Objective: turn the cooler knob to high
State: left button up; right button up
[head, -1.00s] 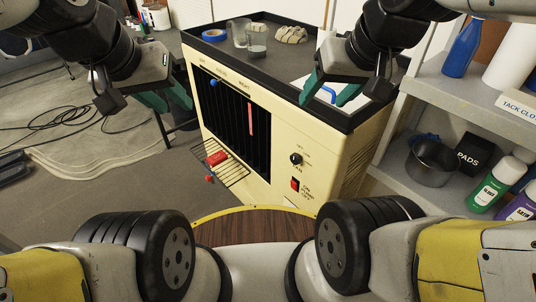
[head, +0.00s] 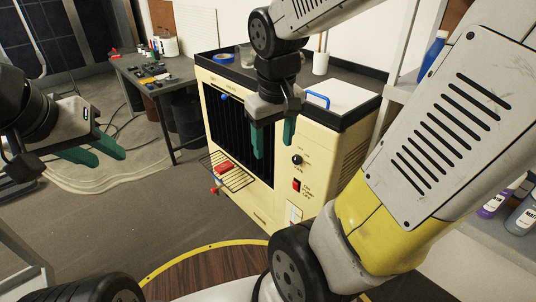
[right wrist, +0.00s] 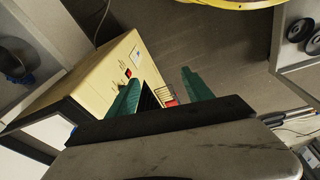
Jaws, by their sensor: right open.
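The cooler (head: 285,205) is a cream cabinet with a black grille. Its black knob (head: 297,160) is on the front panel right of the grille, above a red switch (head: 296,184). My right gripper (head: 273,143) is open and empty, green fingers pointing down in front of the panel, just up and left of the knob and apart from it in the picture. In the right wrist view its fingers (right wrist: 161,92) are spread, with the red switch (right wrist: 128,72) near the left one; I cannot make out the knob there. My left gripper (head: 98,152) is open and empty, well left of the cooler.
A wire rack (head: 238,180) with a red item sticks out below the grille. A blue tape roll (head: 223,58) and a white cup (head: 320,63) stand on the cooler's top. A workbench (head: 130,70) is behind left. Shelving stands at right, partly hidden by my right arm.

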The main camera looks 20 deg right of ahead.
notch_tip(320, 180, down, 6)
jog(key=w+d+f+n+g+h, duration=0.1)
jog(key=w+d+n+g+h, duration=0.1)
jog(key=w+d+g+h, duration=0.15)
jog(key=n+t+h, duration=0.8)
jog(key=n+h, duration=0.5)
jog(key=n, duration=0.3)
send_near(295, 161)
jog(key=shift+x, duration=3.9)
grip_shut()
